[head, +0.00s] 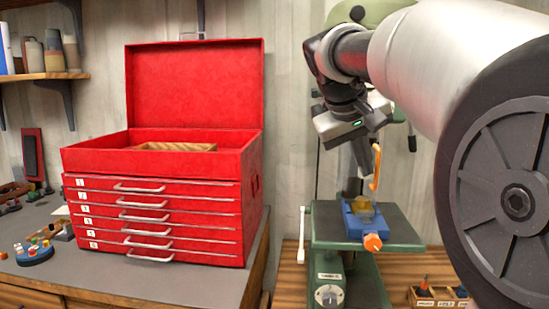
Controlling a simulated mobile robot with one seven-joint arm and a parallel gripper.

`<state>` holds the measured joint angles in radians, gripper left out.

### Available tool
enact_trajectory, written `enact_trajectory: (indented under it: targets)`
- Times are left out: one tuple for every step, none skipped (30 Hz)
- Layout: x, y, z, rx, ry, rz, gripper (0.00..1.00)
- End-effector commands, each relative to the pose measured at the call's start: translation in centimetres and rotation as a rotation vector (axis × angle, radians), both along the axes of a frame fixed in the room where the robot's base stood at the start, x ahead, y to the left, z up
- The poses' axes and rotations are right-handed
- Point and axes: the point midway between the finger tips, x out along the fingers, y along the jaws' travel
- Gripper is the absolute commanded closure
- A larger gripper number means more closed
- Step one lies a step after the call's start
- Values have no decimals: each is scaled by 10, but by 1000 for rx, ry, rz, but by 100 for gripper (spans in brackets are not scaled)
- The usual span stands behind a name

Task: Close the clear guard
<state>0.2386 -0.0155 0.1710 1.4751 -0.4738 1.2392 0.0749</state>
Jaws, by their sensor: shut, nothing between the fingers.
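My gripper (363,160) is shut and empty, pointing down in front of the green drill press (341,235). A slim orange upright piece (376,168) is just right of my fingertips; it looks like the edge or handle of the clear guard. I cannot tell whether my fingers touch it. The clear panel itself is hard to make out, and my gripper and arm hide part of the drill head. Below, a blue vise (352,226) with an orange knob (372,242) sits on the press table and holds a yellowish piece (361,208).
A red tool chest (152,215) with its lid up stands on the grey bench (210,285) at left. A white lever (301,235) stands left of the press table. Small labelled bins (436,298) are at lower right. Free space lies between chest and press.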

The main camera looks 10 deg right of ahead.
Motion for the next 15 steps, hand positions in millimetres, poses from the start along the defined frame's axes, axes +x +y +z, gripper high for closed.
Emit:
enact_trajectory:
  targets:
    - [0, -3, 0, 1, 0, -1, 100]
    - [0, -5, 0, 1, 0, -1, 100]
    - [0, -6, 0, 1, 0, -1, 100]
    - [0, -6, 0, 0, 0, 0, 100]
    - [0, -7, 0, 0, 0, 0, 100]
    - [0, -7, 0, 1, 0, 0, 100]
    - [0, -7, 0, 1, 0, 0, 100]
    - [0, -7, 0, 1, 0, 0, 100]
    - [0, -7, 0, 1, 0, 1, 100]
    - [0, -7, 0, 1, 0, 0, 100]
    - [0, -7, 0, 1, 0, 0, 100]
    - [0, -7, 0, 1, 0, 0, 100]
    - [0, -7, 0, 1, 0, 1, 100]
    - [0, -7, 0, 1, 0, 1, 100]
    - [0, -7, 0, 0, 1, 4, 100]
